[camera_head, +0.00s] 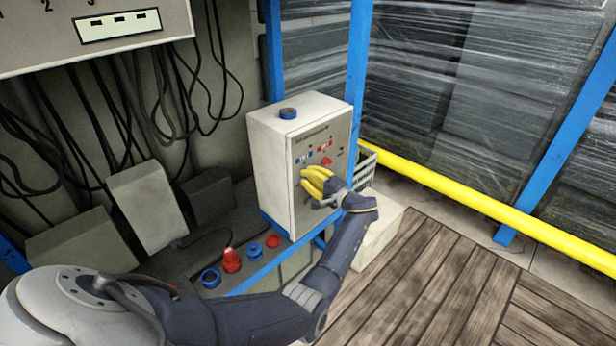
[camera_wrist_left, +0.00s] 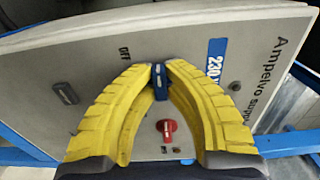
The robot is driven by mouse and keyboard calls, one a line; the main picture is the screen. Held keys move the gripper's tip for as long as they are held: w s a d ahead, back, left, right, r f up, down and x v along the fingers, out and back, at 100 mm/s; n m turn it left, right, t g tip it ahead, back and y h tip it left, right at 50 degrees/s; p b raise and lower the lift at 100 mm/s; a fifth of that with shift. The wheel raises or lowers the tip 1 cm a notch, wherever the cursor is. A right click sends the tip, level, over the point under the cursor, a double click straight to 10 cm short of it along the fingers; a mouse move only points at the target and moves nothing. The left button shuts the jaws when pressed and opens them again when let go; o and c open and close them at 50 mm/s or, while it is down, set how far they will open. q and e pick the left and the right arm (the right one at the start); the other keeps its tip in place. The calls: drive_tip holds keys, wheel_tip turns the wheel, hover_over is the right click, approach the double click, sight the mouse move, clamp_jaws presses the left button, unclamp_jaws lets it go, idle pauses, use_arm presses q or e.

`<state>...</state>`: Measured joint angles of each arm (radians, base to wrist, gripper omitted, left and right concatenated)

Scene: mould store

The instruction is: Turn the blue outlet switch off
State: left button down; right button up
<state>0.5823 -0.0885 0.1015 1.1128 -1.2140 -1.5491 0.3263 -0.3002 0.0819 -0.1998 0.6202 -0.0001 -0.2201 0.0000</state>
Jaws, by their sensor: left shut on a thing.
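The blue outlet switch (camera_wrist_left: 160,82) is a small blue handle with a white mark on the panel. In the left wrist view it sits between the tips of my left gripper (camera_wrist_left: 160,68), whose yellow fingers are shut on it. The word OFF is printed to its upper left. A blue label (camera_wrist_left: 215,58) with 230 is to its right. In the head view my left gripper (camera_head: 318,182) is at the front of the pale supply box (camera_head: 271,170), and its fingers hide the switch. My right gripper is not in view.
A red switch (camera_wrist_left: 168,130) is just below the blue one, between the fingers. A dark switch (camera_wrist_left: 65,93) is to the left. Red and blue connectors (camera_head: 231,260) stand on the bench by the box. A yellow rail (camera_head: 480,205) runs at right.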

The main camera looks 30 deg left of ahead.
use_arm(q)
drive_tip(key=shift+a, duration=0.15)
idle(0.3)
drive_tip(key=c, duration=1.4)
unclamp_jaws()
drive_tip(key=shift+s, duration=0.1)
drive_tip(key=shift+c, duration=0.2)
drive_tip(key=v, duration=0.7)
drive_tip(key=shift+d, duration=0.3)
